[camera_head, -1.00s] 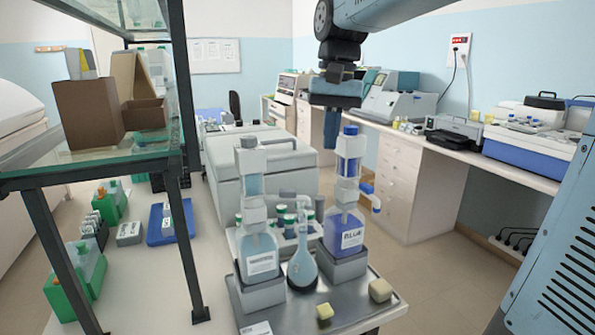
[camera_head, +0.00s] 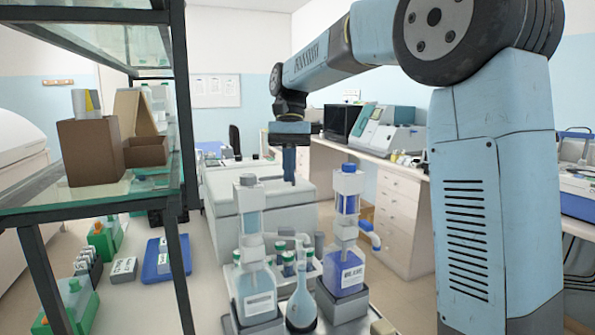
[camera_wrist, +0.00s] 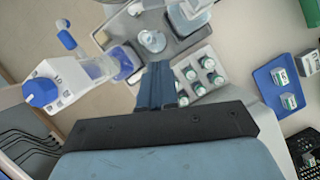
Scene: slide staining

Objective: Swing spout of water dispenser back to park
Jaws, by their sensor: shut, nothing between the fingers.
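The water dispenser (camera_head: 255,285) is a bottle of pale liquid with a clear, white-topped pump column, at the left of the metal tray. Its pale spout (camera_head: 287,235) sticks out to the right, with its tip by the neck of a round flask (camera_head: 301,302). The flask also shows in the wrist view (camera_wrist: 152,40). My gripper (camera_head: 289,180) is shut and empty, pointing down above and behind the dispensers. In the wrist view its fingers (camera_wrist: 158,88) are together beside a rack of vials (camera_wrist: 200,74). The water dispenser is largely cut off at that view's top.
A second dispenser with blue liquid (camera_head: 345,270) stands right of the flask, its blue-tipped spout (camera_head: 372,240) pointing right. It shows in the wrist view, left of my fingers (camera_wrist: 48,88). A glass shelf with brown boxes (camera_head: 92,152) stands at the left.

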